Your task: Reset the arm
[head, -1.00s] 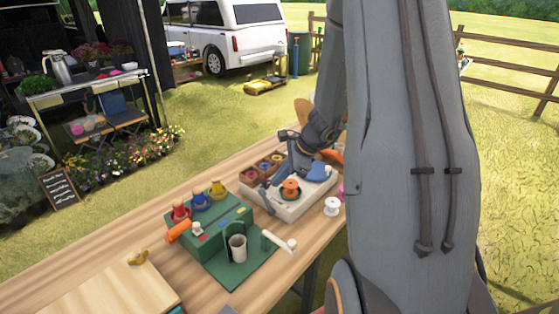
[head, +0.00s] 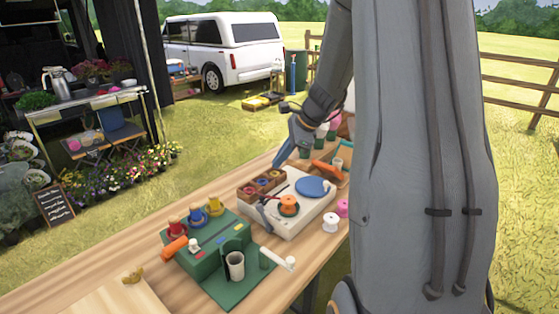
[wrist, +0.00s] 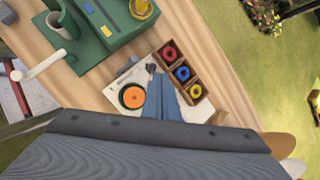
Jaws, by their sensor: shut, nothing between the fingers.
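My gripper (head: 279,163) is in the upper middle of the head view, above the far side of the wooden box of colored spools (head: 250,191). Its blue fingers are together, pointing down and left, with nothing held. In the wrist view the shut fingers (wrist: 161,82) reach over the white tray, between the orange spool (wrist: 132,97) and the wooden box (wrist: 192,90). The white tray (head: 292,231) holds this box, the orange spool (head: 289,203) and a blue disc (head: 312,186). My forearm hides part of the right side.
A green stand (head: 205,262) with red, blue and yellow spools, an orange handle and a grey cup (head: 235,265) is nearer on the wooden table (head: 125,240). A white spool (head: 331,224) and pink spool (head: 342,208) lie right of the tray. The table's left part is mostly clear.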

